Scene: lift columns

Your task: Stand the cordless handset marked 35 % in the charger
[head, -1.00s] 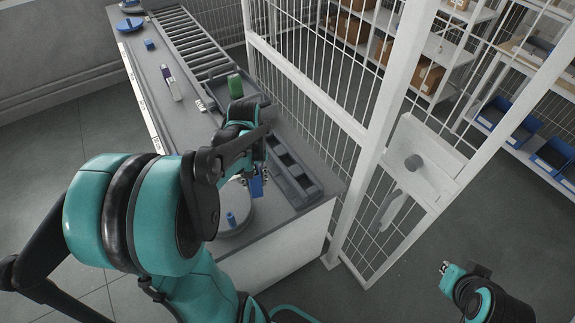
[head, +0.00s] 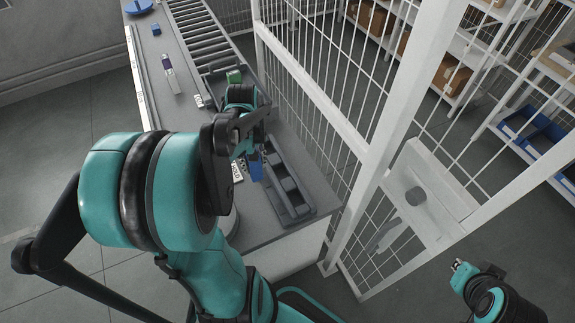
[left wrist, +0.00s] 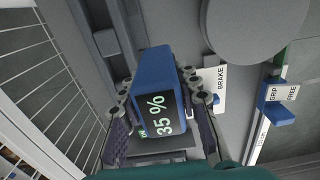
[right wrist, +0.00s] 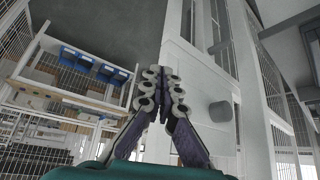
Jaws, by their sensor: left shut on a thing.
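The handset marked 35 % (left wrist: 155,95) is blue with a dark screen and green digits. My left gripper (left wrist: 160,118) is shut on it, one finger on each side. In the head view the handset (head: 255,167) shows as a small blue piece below my left gripper (head: 246,150), just left of the charger. The charger (head: 291,196) seems to be the long dark grey slotted unit on the bench's right side. The handset's lower end and any contact with the charger cannot be made out. My right gripper (right wrist: 165,95) is shut and empty, away from the bench.
A green block (head: 234,77) sits in a dark tray at the roller conveyor's end. A blue lever (left wrist: 279,115) is beside a GRIP/FREE label.

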